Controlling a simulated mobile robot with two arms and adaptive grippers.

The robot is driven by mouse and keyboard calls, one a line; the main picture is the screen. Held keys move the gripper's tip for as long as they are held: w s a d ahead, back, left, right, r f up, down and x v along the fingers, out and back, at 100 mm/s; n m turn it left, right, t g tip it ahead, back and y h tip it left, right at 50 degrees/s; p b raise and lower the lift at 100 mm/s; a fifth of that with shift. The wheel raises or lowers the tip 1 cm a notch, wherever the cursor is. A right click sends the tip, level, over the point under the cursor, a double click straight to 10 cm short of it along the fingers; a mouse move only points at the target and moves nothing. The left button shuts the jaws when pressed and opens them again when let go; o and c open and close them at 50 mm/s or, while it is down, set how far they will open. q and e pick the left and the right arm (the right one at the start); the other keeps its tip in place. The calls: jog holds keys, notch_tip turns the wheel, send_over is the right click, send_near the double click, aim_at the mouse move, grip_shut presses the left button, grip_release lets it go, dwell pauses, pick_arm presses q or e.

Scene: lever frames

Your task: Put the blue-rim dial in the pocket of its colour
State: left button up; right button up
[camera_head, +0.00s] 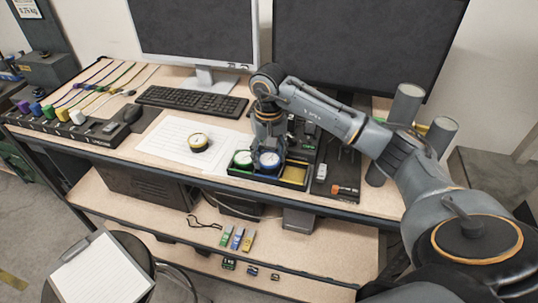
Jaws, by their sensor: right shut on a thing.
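The blue-rim dial (270,162) has a white face and is at the middle pocket of the dark tray (262,184) at the table's front edge. My right gripper (268,155) points down and is shut on this dial. I cannot tell whether the dial rests on the pocket floor or is held just over it. The gripper and dial hide the middle pocket's colour. The green-rim dial (243,159) is in the left pocket. The yellow pocket (295,174) at the right is empty. My left gripper is not in view.
The yellow-rim dial (198,142) lies on white paper (168,137) left of the tray. A keyboard (192,101) lies behind. Dark equipment stands behind and right of the tray, with a small orange-handled item (345,190) and grey cylinders (405,104) farther right.

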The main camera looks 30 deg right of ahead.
aim_at(269, 158)
jog(key=shift+f, duration=0.55)
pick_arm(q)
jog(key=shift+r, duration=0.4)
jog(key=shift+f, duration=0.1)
pick_arm(e)
jog(key=shift+f, duration=0.1)
jog(key=shift+f, duration=0.15)
jog(key=shift+s+a+f+b, duration=0.1)
jog(key=shift+s+f+b, duration=0.15)
jog(key=shift+f+b, duration=0.35)
jog(key=shift+r, duration=0.15)
jog(key=o, duration=1.1)
jog(key=shift+o, duration=1.2)
jog(key=shift+w+f, duration=0.2)
jog(key=shift+f, duration=0.05)
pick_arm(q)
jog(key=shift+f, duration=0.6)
pick_arm(e)
jog(key=shift+r, duration=0.15)
